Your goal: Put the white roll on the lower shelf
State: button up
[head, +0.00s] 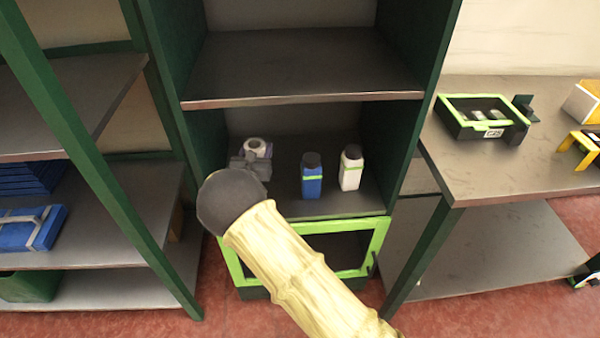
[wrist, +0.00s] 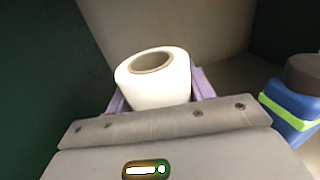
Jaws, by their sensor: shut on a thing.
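The white roll (head: 257,147) is in the left part of the lower shelf (head: 340,207), inside the dark green shelf unit. In the wrist view the white roll (wrist: 155,82) stands upright, its hollow core facing up. My gripper (head: 257,156) is shut on it, with purple finger parts showing on both sides of the roll. The roll's lower part is hidden by my gripper body in the wrist view. I cannot tell whether its base touches the shelf.
A blue bottle (head: 311,181) and a white bottle (head: 350,167) stand to the right of the roll on the same shelf. The upper shelf (head: 300,68) is empty. A green-framed crate (head: 379,245) sits below. A table (head: 500,165) with a green-rimmed tray (head: 450,118) is at right.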

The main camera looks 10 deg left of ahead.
jog(key=shift+s, duration=0.1)
jog(key=shift+s+a, duration=0.1)
jog(key=shift+s, duration=0.05)
jog(key=f, duration=0.3)
jog(key=a+f, duration=0.1)
jog(key=f, duration=0.1)
jog(key=shift+s+f+b, duration=0.2)
jog(key=shift+s+b, duration=0.2)
jog(key=shift+w+d+f, duration=0.1)
jog(key=shift+d+f, duration=0.05)
jog(key=shift+f, duration=0.2)
jog(key=shift+d, duration=0.1)
jog(key=shift+w, duration=0.15)
